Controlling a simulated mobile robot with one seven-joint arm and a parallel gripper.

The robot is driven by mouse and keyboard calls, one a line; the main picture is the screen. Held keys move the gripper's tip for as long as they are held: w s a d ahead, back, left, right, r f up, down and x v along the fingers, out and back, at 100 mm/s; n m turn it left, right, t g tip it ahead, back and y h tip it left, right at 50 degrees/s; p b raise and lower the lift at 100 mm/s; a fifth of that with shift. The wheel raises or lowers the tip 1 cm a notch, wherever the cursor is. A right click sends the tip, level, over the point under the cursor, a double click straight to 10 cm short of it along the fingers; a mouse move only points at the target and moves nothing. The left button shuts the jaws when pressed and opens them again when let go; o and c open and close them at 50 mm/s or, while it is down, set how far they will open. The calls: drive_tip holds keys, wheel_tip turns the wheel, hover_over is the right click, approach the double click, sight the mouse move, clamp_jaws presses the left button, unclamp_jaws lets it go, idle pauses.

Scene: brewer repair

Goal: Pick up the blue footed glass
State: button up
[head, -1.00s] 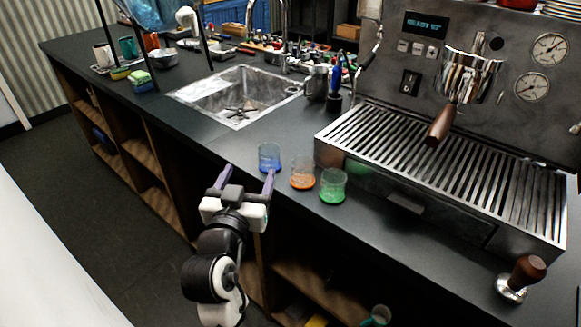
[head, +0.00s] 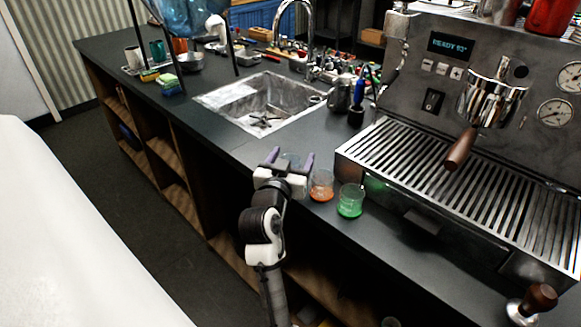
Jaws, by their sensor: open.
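The blue footed glass (head: 290,161) stands on the dark counter, mostly hidden behind my gripper; only a faint part of it shows between the fingers. My gripper (head: 291,156) is open, with its two purple fingers pointing away over the counter's front edge, one on each side of the glass in the picture. I cannot tell whether they touch it. An orange glass (head: 321,187) stands just right of my gripper, and a green glass (head: 350,201) stands right of that.
The steel espresso machine with its slatted drip tray (head: 455,196) stands close on the right. A sink (head: 262,103) lies behind my gripper. A tamper (head: 533,302) stands at the lower right. Bare counter (head: 225,143) lies to the left.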

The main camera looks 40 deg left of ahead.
drive_tip(key=shift+w+a, duration=0.2)
drive_tip(key=shift+w, duration=0.35)
